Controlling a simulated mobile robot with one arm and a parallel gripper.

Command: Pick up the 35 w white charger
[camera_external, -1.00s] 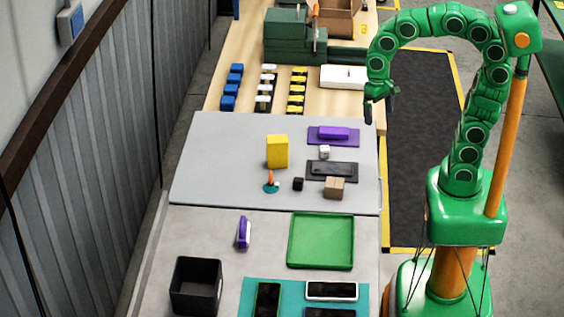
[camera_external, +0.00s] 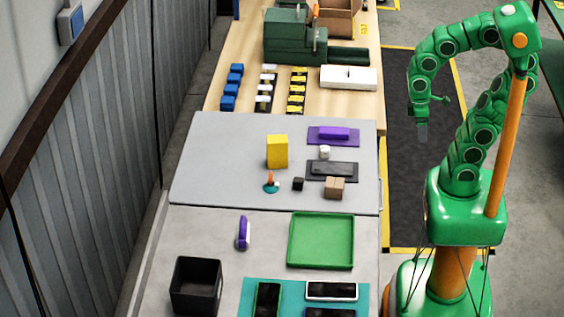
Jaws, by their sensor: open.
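A small white cube (camera_external: 324,152), which looks like the white charger, sits on the grey table panel between the purple pad and the dark grey tray. It is too small for any label to be read. My gripper (camera_external: 422,132) is open and empty, hanging to the right of the table over the dark floor mat, well apart from the cube. Nothing hides the cube.
Around the cube are a purple block on a purple pad (camera_external: 347,140), a dark grey tray (camera_external: 318,172), a tan box (camera_external: 335,188), a black cube (camera_external: 298,184) and a yellow box (camera_external: 277,151). A green tray (camera_external: 321,262) lies nearer. The panel's left side is clear.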

